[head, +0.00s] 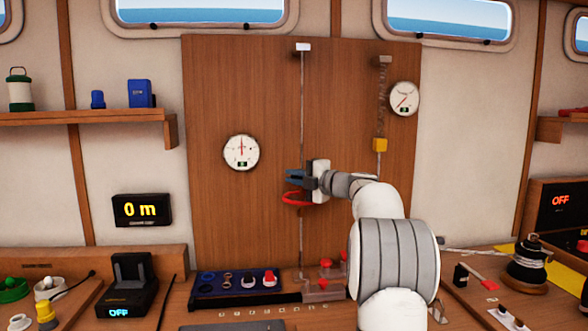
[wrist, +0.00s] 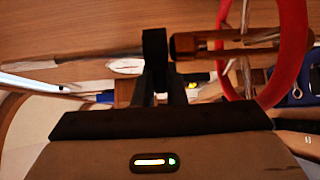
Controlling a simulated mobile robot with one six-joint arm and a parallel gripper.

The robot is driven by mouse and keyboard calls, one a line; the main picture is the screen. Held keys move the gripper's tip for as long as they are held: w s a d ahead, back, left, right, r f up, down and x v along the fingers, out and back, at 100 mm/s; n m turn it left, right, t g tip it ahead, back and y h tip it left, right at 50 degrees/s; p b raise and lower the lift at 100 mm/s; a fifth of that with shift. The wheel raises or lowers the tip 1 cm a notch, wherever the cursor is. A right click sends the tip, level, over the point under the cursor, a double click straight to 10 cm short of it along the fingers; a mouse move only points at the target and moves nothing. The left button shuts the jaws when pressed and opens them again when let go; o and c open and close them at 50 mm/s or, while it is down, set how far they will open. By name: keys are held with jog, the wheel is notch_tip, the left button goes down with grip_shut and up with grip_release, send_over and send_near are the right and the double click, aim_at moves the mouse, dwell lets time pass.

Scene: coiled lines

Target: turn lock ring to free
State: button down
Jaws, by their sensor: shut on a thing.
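A red ring (head: 297,198) surrounds the thin vertical line on the wooden panel in the head view. In the wrist view the red ring (wrist: 291,60) is large at the right. My gripper (head: 296,178) is at the line, just above the ring. In the wrist view the dark fingers of my gripper (wrist: 155,62) look closed together. A brown bar-like part (wrist: 200,45) reaches from the fingertips into the red ring. It looks like part of the lock ring, but the exact contact is hidden.
A round dial (head: 241,152) is on the panel left of the line. Below are a dark tray (head: 237,297) and red-topped parts (head: 326,263).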

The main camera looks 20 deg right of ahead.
jog(key=shift+f+y, duration=0.1)
jog(key=shift+y, duration=0.2)
jog(key=c, duration=1.5)
grip_release()
jog(key=shift+s+d, duration=0.1)
jog(key=v, duration=0.7)
jog(key=shift+s+d, duration=0.15)
jog(key=shift+s, duration=0.15)
